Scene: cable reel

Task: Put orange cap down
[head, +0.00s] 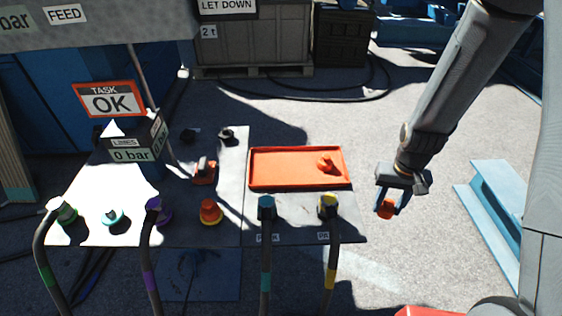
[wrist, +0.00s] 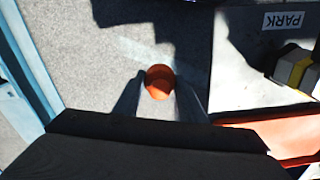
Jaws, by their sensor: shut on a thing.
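My gripper (head: 388,202) is at the right in the head view, beyond the right edge of the panel. It is shut on the orange cap (head: 384,209), a small round piece held off the ground. In the wrist view the orange cap (wrist: 160,82) sits between the two fingers (wrist: 158,95), with grey ground behind it. Another orange cap-like piece (head: 325,163) lies in the right part of the orange tray (head: 265,184). The tray's edge also shows at the lower right of the wrist view (wrist: 290,138).
The panel holds an orange fitting (head: 210,211), a teal-banded hose (head: 266,235) and a yellow-banded hose (head: 331,240). A purple-banded hose (head: 148,240) stands left. A red-orange device (head: 204,172) sits left of the tray. A blue steel beam (head: 490,205) lies right of my gripper.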

